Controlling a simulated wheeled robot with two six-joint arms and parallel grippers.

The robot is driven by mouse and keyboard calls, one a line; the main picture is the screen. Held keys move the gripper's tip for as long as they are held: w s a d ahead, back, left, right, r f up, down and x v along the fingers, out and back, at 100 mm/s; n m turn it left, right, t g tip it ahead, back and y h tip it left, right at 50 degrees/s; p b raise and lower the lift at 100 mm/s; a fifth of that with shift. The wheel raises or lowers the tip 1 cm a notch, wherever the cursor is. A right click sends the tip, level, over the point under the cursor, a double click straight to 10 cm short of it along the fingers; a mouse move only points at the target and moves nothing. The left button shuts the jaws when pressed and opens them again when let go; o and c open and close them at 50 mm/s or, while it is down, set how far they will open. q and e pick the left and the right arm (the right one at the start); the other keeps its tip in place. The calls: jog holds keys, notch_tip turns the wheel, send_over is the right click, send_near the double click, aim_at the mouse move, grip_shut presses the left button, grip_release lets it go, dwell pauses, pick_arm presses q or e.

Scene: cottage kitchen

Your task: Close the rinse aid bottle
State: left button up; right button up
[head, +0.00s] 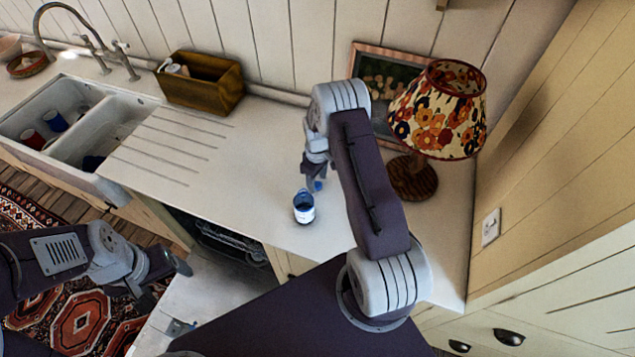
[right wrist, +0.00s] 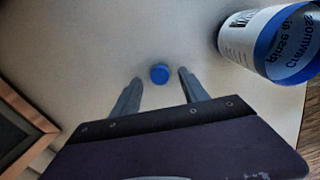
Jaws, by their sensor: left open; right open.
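The rinse aid bottle (head: 304,210) is a short white container with a blue rim, standing on the white counter near its front edge. Its top looks open in the head view. In the right wrist view the bottle (right wrist: 262,42) is at the upper right, its label upside down. A small round blue cap (right wrist: 159,73) lies on the counter apart from the bottle; it also shows in the head view (head: 319,186). My right gripper (right wrist: 160,80) is open, with the cap between its fingertips. My left gripper (head: 165,282) is open and empty, low in front of the counter.
A floral-shaded lamp (head: 437,115) and a framed picture (head: 385,85) stand at the back right of the counter. A wooden box (head: 200,85) sits at the back. A double sink (head: 110,125) is at left. An open dishwasher (head: 225,240) is below.

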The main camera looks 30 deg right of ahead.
jog(key=shift+f, duration=0.6)
grip_shut()
